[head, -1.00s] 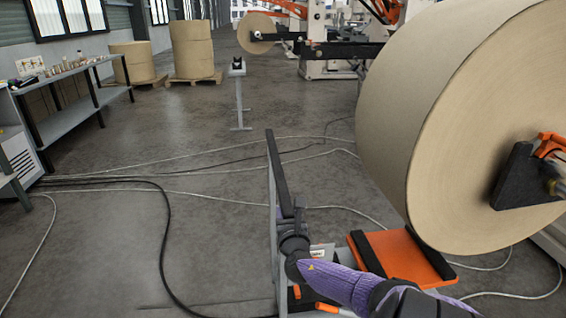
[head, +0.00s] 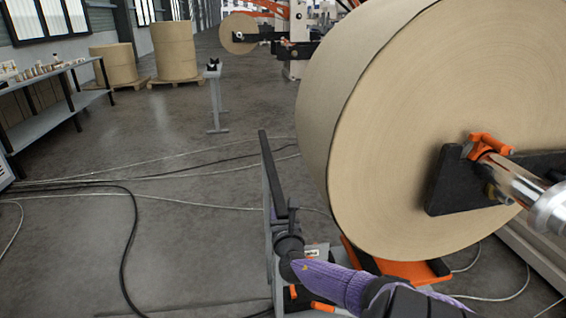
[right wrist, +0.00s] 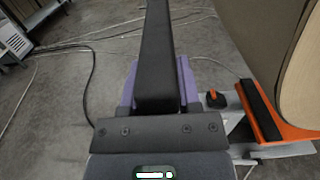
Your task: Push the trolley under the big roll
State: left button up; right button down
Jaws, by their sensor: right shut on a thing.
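The big roll (head: 400,130) of brown paper hangs on a metal shaft at the right of the head view. The trolley has an orange top (head: 425,270) with black pads, and its inner part is hidden behind the roll. The orange top also shows in the right wrist view (right wrist: 290,133). The trolley's upright handle with a black bar (head: 270,170) stands to the left. My right gripper (head: 288,230) is shut on the black handle bar (right wrist: 155,60). My left gripper is not in view.
Grey and black cables (head: 128,240) lie across the floor at the left. A grey stand (head: 215,100) stands farther back. A workbench (head: 50,110) lines the left wall, with smaller paper rolls (head: 175,52) on pallets behind. The floor between is mostly clear.

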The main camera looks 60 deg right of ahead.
jog(key=shift+s+d, duration=0.1)
dwell(0.3)
jog(key=shift+c, duration=1.6)
grip_release()
jog(key=shift+s+a+p, duration=0.2)
jog(key=shift+a+p, duration=0.1)
jog(key=shift+p, duration=0.05)
jog(key=p+v, duration=0.3)
jog(key=v, duration=0.6)
